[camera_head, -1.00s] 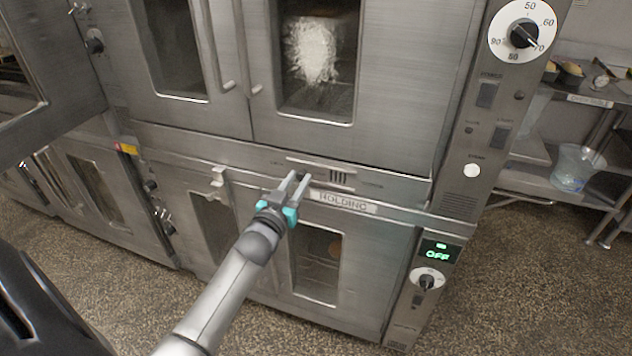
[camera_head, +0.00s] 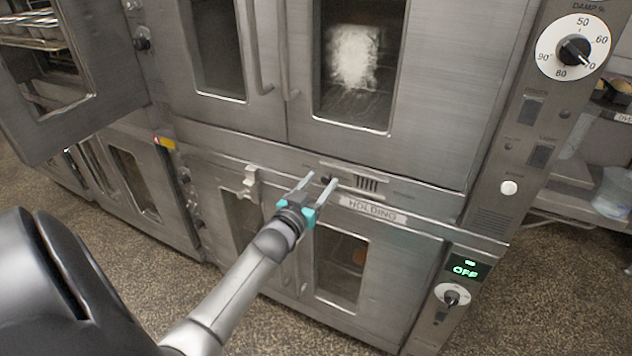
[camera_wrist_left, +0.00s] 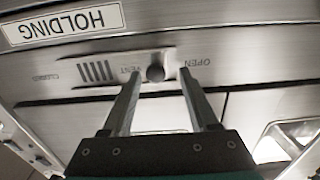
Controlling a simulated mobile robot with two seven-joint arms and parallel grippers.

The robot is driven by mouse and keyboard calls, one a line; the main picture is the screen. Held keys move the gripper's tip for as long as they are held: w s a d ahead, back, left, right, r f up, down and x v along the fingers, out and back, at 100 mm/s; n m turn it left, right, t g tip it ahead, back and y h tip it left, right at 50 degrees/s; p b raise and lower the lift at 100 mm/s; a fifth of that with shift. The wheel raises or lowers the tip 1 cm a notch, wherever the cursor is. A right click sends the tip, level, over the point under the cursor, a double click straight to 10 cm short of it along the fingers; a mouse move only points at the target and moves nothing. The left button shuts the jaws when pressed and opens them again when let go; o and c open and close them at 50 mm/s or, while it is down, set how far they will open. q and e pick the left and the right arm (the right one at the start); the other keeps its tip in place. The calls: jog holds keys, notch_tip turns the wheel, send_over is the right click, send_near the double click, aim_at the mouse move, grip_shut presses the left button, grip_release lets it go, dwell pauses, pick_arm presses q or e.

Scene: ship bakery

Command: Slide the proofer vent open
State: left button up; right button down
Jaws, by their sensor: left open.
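The proofer vent (camera_head: 368,183) is a slotted metal strip on the front panel above the HOLDING label (camera_head: 372,210). In the left wrist view, which is upside down, the knob (camera_wrist_left: 155,73) lies between the slots (camera_wrist_left: 97,71) and the word OPEN. My left gripper (camera_head: 318,182) is open at the vent. In the wrist view its fingertips (camera_wrist_left: 159,76) appear on either side of the knob. I cannot tell whether they touch it. My right gripper is not in view.
The upper proofer doors with long handles (camera_head: 287,60) are shut above the vent. A latch (camera_head: 250,180) sticks out left of my gripper. The control panel with a dial (camera_head: 573,50) and OFF display (camera_head: 467,268) is at right. An open oven door (camera_head: 70,75) stands at left.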

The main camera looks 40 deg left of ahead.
pick_arm(q)
jog(key=p+v, duration=0.2)
jog(key=v, duration=1.3)
jog(key=shift+s, duration=0.2)
jog(key=s+d+f+m+g+h, duration=0.1)
jog(key=s+d+f+g, duration=0.35)
jog(key=f, duration=0.95)
jog(key=s+d+f+g+h, duration=0.2)
jog(key=s+d+f+g, duration=0.25)
jog(key=f, duration=0.95)
jog(key=s+d+f+m+g, duration=0.2)
jog(key=s+f, duration=0.5)
jog(key=s, duration=0.4)
jog(key=s+d+f+m+g+h, duration=0.1)
jog(key=s+d+f+g, duration=0.4)
jog(key=s, duration=0.6)
notch_tip(320, 180, down, 2)
jog(key=shift+d+f+m, duration=0.1)
jog(key=shift+d+m, duration=0.45)
jog(key=shift+m, duration=0.15)
